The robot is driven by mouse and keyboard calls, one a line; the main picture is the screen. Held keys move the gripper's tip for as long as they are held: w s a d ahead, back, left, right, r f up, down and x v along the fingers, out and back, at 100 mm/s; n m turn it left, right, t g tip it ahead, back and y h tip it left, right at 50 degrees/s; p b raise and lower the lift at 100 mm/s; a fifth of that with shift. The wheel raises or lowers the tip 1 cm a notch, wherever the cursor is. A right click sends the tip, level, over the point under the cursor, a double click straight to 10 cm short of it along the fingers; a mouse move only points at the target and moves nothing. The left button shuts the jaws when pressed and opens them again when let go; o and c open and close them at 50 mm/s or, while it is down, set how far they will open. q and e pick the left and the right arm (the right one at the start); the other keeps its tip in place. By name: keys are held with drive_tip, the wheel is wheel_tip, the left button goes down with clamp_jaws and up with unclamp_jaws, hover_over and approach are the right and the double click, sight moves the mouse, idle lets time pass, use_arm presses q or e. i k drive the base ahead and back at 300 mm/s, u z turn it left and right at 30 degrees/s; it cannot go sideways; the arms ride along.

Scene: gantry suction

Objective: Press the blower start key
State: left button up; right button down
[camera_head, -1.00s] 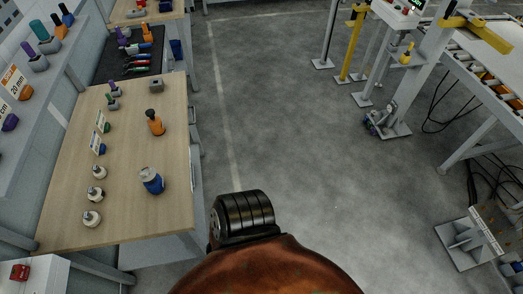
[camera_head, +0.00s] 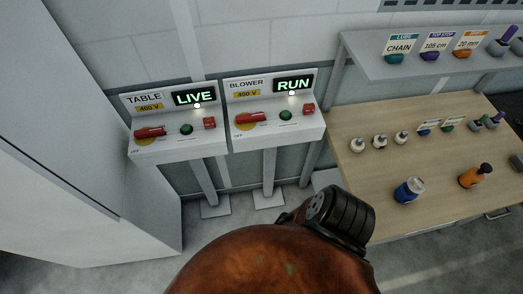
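The blower panel (camera_head: 274,138) is the right one of two sloped grey consoles on posts, at the upper middle of the head view. Its label (camera_head: 246,84) reads BLOWER, 400 V. Its display (camera_head: 293,84) reads RUN in green, with a lit white lamp (camera_head: 292,93) below it. A round green key (camera_head: 286,115) sits at the panel's middle, between a red rotary handle (camera_head: 252,118) over a yellow disc and a red square key (camera_head: 309,109). Neither of my grippers is in view, and nothing covers the green key.
The table panel (camera_head: 180,147) stands left of it, its display reading LIVE. A tall white cabinet (camera_head: 80,130) stands at the left. A wooden bench (camera_head: 440,170) with bottles and small items stands at the right, a shelf (camera_head: 425,68) above it. Part of my own body fills the bottom middle.

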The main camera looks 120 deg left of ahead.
sight(285, 113)
drive_tip(key=u, duration=2.4)
drive_tip(key=k, duration=0.15)
drive_tip(key=u, duration=1.45)
